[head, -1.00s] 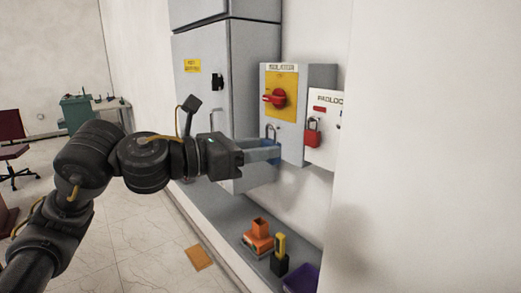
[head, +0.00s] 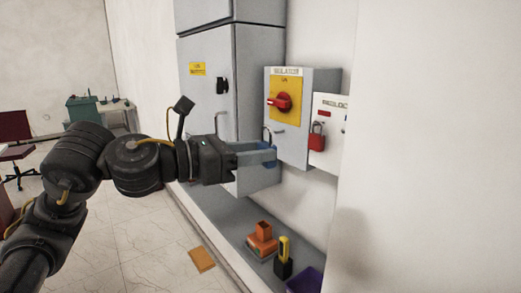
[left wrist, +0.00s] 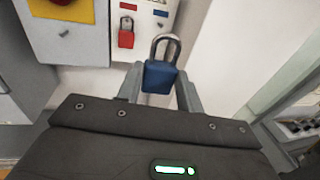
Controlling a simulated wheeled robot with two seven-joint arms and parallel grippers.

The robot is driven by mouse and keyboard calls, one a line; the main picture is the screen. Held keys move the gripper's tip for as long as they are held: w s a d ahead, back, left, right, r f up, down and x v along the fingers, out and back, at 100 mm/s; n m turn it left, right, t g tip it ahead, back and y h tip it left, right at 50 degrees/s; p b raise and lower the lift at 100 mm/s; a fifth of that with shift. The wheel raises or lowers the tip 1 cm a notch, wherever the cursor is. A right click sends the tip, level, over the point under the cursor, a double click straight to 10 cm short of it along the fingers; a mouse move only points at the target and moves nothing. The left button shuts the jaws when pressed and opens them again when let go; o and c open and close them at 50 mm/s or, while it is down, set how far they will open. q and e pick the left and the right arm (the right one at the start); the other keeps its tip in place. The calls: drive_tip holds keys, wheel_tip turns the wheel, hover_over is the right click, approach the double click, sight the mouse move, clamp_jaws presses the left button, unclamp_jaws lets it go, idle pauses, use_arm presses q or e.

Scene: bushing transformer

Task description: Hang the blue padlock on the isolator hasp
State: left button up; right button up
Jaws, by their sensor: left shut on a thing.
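The blue padlock (left wrist: 160,77) is held upright between the fingers of my left gripper (left wrist: 158,92), with its grey shackle pointing up. In the head view the left gripper (head: 262,154) is shut on the padlock (head: 268,157), just in front of and below the isolator box (head: 291,139). The isolator box has a yellow plate (head: 284,98) with a red rotary handle. A small hasp (head: 279,131) shows low on its front; the padlock is apart from it. In the left wrist view the hasp (left wrist: 64,33) is up and left of the padlock. My right gripper is not in view.
A padlock box (head: 329,127) with a red padlock (head: 317,137) hangs right of the isolator. A tall grey cabinet (head: 258,80) stands to the left. The ledge below holds an orange object (head: 263,234), a yellow-and-black object (head: 284,258) and a purple bin (head: 305,281).

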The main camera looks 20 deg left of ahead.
use_arm(q)
drive_tip(key=shift+s+d+v, duration=0.1)
drive_tip(key=shift+v, duration=0.7)
drive_tip(key=shift+s+d+v, duration=0.1)
drive_tip(key=shift+s+v, duration=0.05)
drive_tip(key=shift+v, duration=0.65)
drive_tip(key=shift+s+d+v, duration=0.1)
drive_tip(key=shift+d+v, duration=0.05)
drive_tip(key=shift+v, duration=0.65)
drive_tip(key=shift+f, duration=0.15)
